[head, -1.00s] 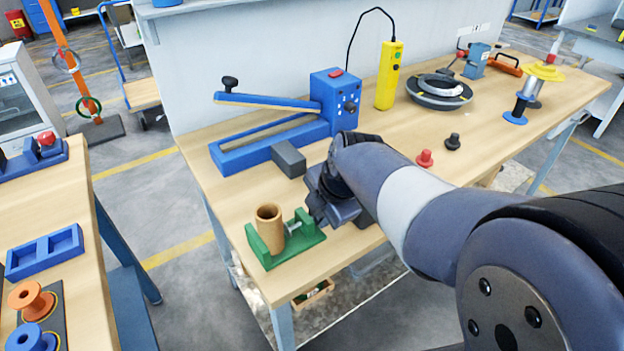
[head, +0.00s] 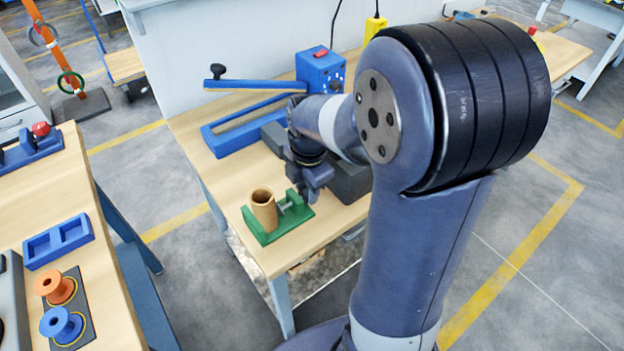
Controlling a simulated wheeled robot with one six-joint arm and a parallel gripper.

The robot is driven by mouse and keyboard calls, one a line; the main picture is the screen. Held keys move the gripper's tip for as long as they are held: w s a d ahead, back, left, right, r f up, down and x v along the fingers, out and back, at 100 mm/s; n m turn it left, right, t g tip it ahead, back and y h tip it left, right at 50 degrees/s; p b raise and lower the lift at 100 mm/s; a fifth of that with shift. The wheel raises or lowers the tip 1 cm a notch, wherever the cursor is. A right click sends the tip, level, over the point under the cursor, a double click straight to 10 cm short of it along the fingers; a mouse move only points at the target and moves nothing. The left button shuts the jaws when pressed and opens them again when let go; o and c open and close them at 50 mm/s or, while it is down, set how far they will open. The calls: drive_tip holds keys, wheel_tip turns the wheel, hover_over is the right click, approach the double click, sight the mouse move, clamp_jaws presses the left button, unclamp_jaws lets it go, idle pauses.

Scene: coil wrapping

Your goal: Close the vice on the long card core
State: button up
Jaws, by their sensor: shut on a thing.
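The green vice (head: 262,238) stands near the front left corner of the wooden bench. The long card core (head: 264,210), a brown open tube, stands in it between the jaws, leaning slightly in the picture. The vice's grey screw (head: 287,204) runs on the core's right side. My gripper (head: 303,194) is at the right end of the vice, shut on the vice's screw end. The fingertips and the exact grip are partly hidden by the gripper's own body. I cannot tell whether the moving jaw touches the core.
My arm covers much of the bench's right side.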

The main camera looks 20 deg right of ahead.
drive_tip(key=shift+w+r+g+p, duration=0.1)
drive_tip(key=shift+r+g+p, duration=0.05)
drive_tip(key=shift+g+p, duration=0.4)
drive_tip(key=shift+p, duration=0.3)
drive_tip(key=shift+r+g+h+p, duration=0.1)
drive_tip(key=shift+g+h+p, duration=0.25)
drive_tip(key=shift+p, duration=0.25)
drive_tip(key=shift+w+a+g+p, duration=0.15)
drive_tip(key=shift+g+p, duration=0.25)
drive_tip(key=shift+p, duration=0.25)
drive_tip(key=g+p, duration=0.1)
drive_tip(key=p, duration=0.1)
drive_tip(key=shift+w+h+p, duration=0.2)
drive_tip(key=shift+h+p, duration=0.05)
drive_tip(key=shift+p, duration=0.05)
drive_tip(key=shift+f+g, duration=0.35)
drive_tip(key=shift+g, duration=0.15)
